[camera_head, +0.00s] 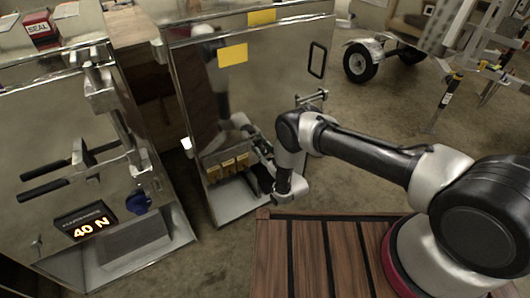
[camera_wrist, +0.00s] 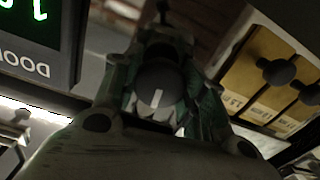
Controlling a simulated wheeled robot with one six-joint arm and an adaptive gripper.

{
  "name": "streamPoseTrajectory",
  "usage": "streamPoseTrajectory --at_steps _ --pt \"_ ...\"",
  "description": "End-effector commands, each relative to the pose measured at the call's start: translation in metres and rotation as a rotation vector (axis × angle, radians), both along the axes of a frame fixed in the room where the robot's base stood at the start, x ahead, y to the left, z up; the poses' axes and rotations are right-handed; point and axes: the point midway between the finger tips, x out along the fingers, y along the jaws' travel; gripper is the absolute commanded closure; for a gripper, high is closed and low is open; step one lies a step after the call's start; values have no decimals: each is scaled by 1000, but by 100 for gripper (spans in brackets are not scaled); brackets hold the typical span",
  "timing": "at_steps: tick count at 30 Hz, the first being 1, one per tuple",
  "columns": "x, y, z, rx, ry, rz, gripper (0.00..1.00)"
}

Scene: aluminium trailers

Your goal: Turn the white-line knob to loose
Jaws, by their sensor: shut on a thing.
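The white-line knob (camera_wrist: 157,85) is a dark round knob with a short white line, seen near the middle of the wrist view. The line runs nearly upright in that picture. My gripper (camera_wrist: 165,97) has its two fingers on either side of the knob and is shut on it. In the head view my gripper (camera_head: 264,178) is at the right end of the low metal trailer panel, and the knob is hidden there. I cannot read any "loose" mark near the knob.
Yellow labelled plates (camera_head: 227,166) with dark knobs sit left of my gripper; they also show in the wrist view (camera_wrist: 272,95). A lit display (camera_head: 88,224) reads 40 N. A green-lit display (camera_wrist: 30,35) is in the wrist view. A wooden slatted deck (camera_head: 320,255) lies below my arm.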

Motion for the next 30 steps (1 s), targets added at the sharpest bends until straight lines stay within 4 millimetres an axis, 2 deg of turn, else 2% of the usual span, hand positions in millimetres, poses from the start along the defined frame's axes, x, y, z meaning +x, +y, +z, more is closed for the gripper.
streamPoseTrajectory --at_steps 30 --pt "0 0 0 -779 -526 1 82"
